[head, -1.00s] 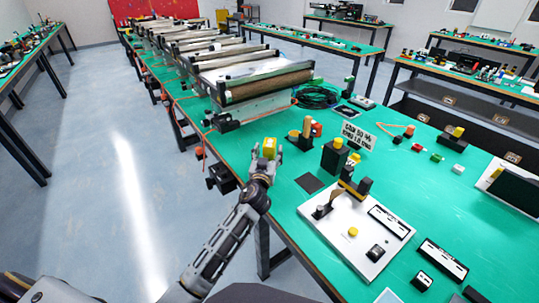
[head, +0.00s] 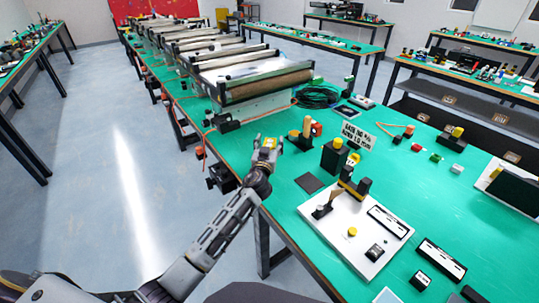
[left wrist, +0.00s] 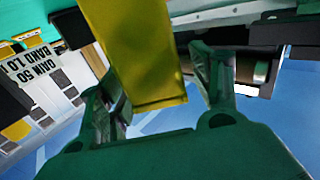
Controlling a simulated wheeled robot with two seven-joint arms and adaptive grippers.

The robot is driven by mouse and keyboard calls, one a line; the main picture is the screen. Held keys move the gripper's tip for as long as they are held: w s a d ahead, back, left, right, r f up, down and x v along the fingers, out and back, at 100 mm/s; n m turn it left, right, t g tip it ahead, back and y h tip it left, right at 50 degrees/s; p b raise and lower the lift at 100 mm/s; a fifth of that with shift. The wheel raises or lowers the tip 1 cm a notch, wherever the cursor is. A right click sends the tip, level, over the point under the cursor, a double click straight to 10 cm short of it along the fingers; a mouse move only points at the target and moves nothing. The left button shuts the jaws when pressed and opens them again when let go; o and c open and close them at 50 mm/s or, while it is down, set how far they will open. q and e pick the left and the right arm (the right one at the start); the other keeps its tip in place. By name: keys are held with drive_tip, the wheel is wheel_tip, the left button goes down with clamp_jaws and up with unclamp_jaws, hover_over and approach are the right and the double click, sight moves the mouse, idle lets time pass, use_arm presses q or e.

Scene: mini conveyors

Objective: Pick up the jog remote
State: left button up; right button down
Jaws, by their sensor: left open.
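A yellow box-shaped thing, which looks like the jog remote (head: 269,141), is at the near left edge of the green table, in front of the closest conveyor. In the left wrist view the yellow body (left wrist: 135,50) stands large between the fingers. My left gripper (head: 265,149) is open, with its fingers on either side of the remote's near end. A gap shows between the yellow body and the right finger in the wrist view; contact on the left side cannot be told. My right gripper is not in view.
The closest conveyor (head: 255,77) stands just beyond the left gripper. A black box with a yellow button (head: 335,156) and a white panel (head: 357,236) stand to the right. A dark flat pad (head: 309,183) lies near the table edge. The floor to the left is free.

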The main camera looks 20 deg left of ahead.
use_arm(q)
clamp_jaws()
idle(0.5)
drive_tip(key=shift+r, duration=0.1)
